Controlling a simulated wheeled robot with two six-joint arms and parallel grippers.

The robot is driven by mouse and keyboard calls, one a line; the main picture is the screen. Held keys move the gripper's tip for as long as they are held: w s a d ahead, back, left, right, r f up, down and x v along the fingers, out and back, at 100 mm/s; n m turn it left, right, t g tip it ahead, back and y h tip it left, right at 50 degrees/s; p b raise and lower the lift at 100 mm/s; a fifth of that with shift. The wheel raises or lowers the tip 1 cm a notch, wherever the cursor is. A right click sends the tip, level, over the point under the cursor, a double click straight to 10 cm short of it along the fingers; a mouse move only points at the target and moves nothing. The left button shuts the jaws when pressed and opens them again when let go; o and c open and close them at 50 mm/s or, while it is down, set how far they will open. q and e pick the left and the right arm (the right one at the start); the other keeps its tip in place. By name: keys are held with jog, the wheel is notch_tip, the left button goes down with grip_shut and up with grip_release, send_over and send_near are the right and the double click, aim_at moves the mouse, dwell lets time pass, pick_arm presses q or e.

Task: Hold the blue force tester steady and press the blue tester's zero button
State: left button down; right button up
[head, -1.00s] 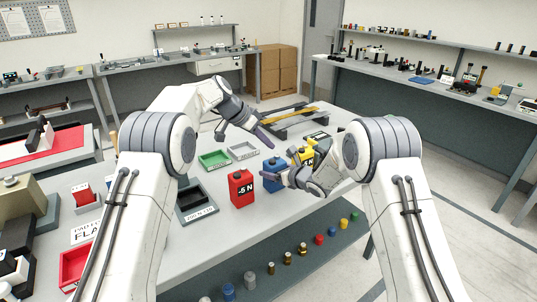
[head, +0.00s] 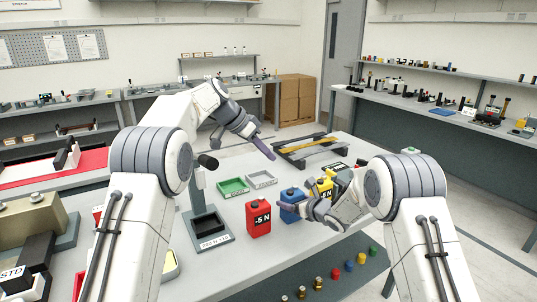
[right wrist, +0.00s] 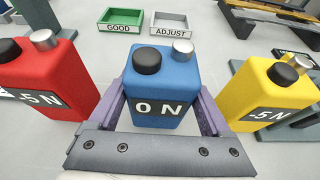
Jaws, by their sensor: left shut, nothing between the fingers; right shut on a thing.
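The blue force tester (head: 292,196) stands upright on the bench between a red and a yellow tester. In the right wrist view the blue tester (right wrist: 160,84) shows "0 N" on its front, with a black button (right wrist: 147,61) and a silver knob (right wrist: 184,47) on top. My right gripper (right wrist: 162,115) is shut on it, one purple finger along each side. My left gripper (head: 270,152) is shut and empty, above and behind the blue tester in the head view, apart from it.
The red tester (head: 258,220) and the yellow tester (head: 325,187) stand close on either side; both read "-.5 N". Green "GOOD" (right wrist: 120,18) and grey "ADJUST" (right wrist: 170,24) trays lie behind. A dark stand (head: 207,235) is at left.

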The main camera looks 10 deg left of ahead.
jog(key=o, duration=1.5)
